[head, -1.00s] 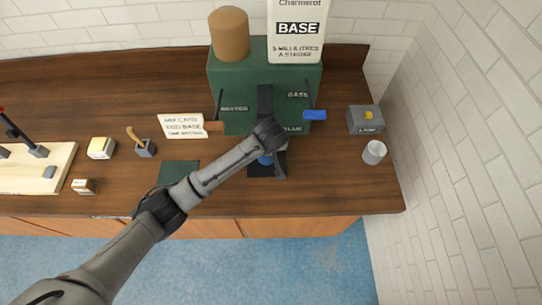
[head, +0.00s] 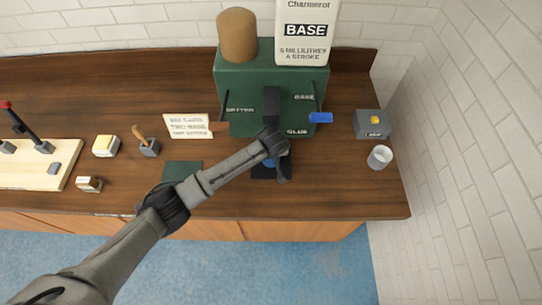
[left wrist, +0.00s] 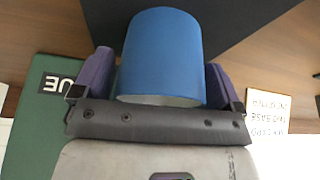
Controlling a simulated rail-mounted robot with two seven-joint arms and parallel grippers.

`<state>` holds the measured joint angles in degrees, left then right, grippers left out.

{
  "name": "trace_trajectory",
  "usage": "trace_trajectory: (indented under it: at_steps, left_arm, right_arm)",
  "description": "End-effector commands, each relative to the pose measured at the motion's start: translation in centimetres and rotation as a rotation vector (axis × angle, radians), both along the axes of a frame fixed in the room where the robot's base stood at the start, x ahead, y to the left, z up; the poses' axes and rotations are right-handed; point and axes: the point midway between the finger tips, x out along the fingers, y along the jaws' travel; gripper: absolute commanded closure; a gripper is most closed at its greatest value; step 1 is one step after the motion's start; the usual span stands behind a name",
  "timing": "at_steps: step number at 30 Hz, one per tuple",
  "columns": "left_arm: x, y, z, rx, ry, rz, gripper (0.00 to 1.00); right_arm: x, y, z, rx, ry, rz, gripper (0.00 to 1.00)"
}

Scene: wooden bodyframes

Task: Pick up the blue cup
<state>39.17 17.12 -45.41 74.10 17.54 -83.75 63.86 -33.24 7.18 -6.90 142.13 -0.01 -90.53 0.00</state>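The blue cup (left wrist: 160,52) fills the gap between the two fingers of my left gripper (left wrist: 160,75) in the left wrist view. Its pale rim lies close to the palm, and a dark finger stands on each side. I cannot tell whether the fingers press on it. In the head view the left gripper (head: 277,160) is over the dark base of the green machine (head: 227,85). Only a small blue part of the cup (head: 269,163) shows there, the rest hidden by the gripper. My right gripper is not in view.
A blue-ended lever (head: 320,117) sticks out right of the gripper, and a brown-ended lever (head: 219,127) left of it. A white cup (head: 379,157) and a grey box (head: 371,124) stand at the right. A sign (head: 188,125) lies left of the machine.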

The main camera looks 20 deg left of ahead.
Motion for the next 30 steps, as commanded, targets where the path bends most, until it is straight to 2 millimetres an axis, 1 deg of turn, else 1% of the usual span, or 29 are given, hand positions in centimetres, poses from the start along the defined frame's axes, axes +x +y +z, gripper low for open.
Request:
trace_trajectory:
  at_steps: [1, 2, 15, 23, 26, 30]
  left_arm:
    - [0.0, 0.0, 0.0, 0.000, 0.000, 0.000, 0.13]
    - [0.0, 0.0, 0.0, 0.000, 0.000, 0.000, 0.16]
    - [0.0, 0.0, 0.0, 0.000, 0.000, 0.000, 0.58]
    - [0.0, 0.0, 0.1, 0.000, 0.000, 0.000, 0.58]
    - [0.0, 0.0, 0.6, -0.001, -0.001, 0.001, 0.58]
    - [0.1, -0.1, 1.8, -0.001, -0.002, 0.000, 0.58]
  right_arm:
    - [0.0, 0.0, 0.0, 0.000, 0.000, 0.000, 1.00]
    - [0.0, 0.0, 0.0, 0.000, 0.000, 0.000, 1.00]
    - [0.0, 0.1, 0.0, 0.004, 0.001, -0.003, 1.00]
    - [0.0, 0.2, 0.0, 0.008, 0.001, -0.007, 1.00]
    - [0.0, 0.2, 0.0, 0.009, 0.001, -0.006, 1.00]
    - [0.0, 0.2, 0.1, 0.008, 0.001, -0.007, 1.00]
